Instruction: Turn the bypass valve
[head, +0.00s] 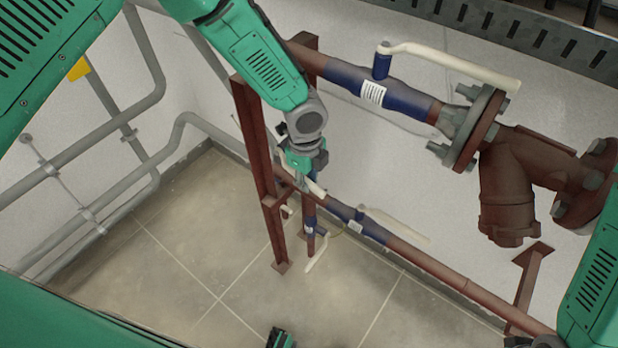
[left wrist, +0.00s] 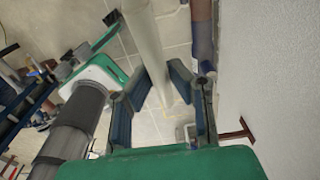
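My left gripper (head: 308,184) reaches down from the top in the head view, beside the brown post. In the left wrist view my left gripper (left wrist: 160,70) has its fingers apart, with a cream lever handle (left wrist: 142,30) running between them; contact is unclear. Part of this cream handle (head: 318,189) shows beside the gripper in the head view; its pivot is hidden. Right of it, a blue valve (head: 345,216) with another cream lever (head: 398,224) sits on the lower pipe. A small blue valve (head: 314,227) with a lever hangs below. I cannot tell which is the bypass valve.
An upper blue valve (head: 405,97) with a long cream lever (head: 455,66) joins a flanged brown strainer (head: 508,190). A brown post (head: 258,140) stands close to the left gripper. Grey pipes (head: 70,170) run along the left wall. The tiled floor (head: 190,260) is clear.

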